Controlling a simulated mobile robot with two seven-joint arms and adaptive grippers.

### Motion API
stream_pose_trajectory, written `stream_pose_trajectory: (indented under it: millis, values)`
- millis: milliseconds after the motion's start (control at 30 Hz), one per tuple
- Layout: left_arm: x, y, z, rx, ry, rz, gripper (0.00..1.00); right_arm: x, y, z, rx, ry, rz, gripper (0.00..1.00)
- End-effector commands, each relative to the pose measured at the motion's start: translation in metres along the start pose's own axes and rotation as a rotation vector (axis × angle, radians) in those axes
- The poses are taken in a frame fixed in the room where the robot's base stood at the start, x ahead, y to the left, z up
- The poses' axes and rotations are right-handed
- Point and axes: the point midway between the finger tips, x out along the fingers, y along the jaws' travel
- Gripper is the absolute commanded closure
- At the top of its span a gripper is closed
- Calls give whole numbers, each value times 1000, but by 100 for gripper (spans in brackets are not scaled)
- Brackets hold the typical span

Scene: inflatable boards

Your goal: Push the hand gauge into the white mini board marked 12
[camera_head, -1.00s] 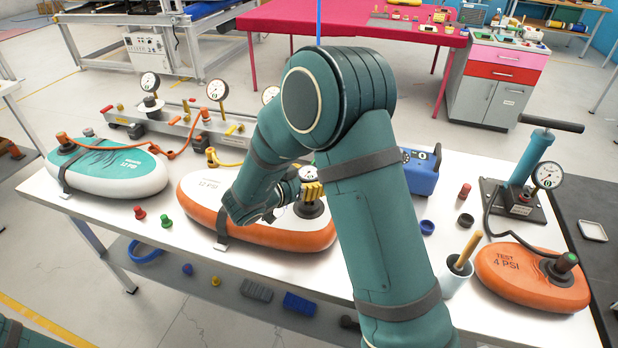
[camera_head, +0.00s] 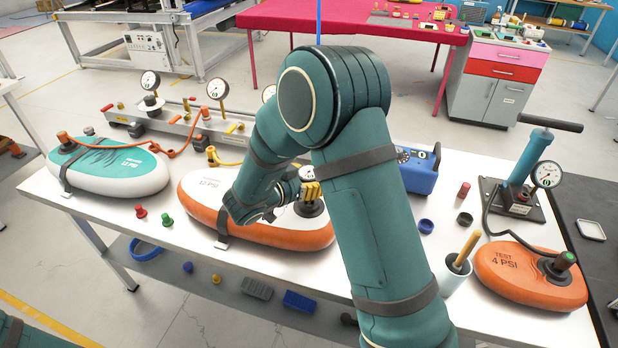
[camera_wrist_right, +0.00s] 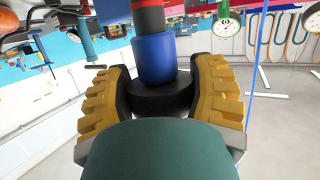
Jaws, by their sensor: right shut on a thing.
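The white mini board marked 12 (camera_head: 200,190), with orange sides, lies on the white table. A dark valve fitting (camera_head: 311,208) stands on its right end. My right gripper (camera_head: 311,190) is at this fitting, with its yellow fingers just above it. In the right wrist view my right gripper (camera_wrist_right: 165,95) is shut on the hand gauge (camera_wrist_right: 154,58), whose blue and black body shows between the fingers. A small white dial shows beside the fingers in the head view. My arm hides much of the board's far side, and whether the gauge is seated cannot be told. My left gripper is out of view.
A teal and white board (camera_head: 115,170) lies at the left, and an orange test board (camera_head: 520,278) at the right. A gauge rail (camera_head: 185,125) stands behind. A blue box (camera_head: 425,175), a cup (camera_head: 454,275) and a hand pump (camera_head: 530,160) stand on the right.

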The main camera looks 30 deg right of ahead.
Motion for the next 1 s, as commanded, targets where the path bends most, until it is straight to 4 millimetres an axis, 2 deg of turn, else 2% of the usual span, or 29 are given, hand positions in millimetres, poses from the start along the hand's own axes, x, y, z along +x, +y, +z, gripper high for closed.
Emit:
stream_pose_trajectory:
  millis: [1000]
  values:
    - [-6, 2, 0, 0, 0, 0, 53, 0, 0, 0, 0, 1, 0, 81]
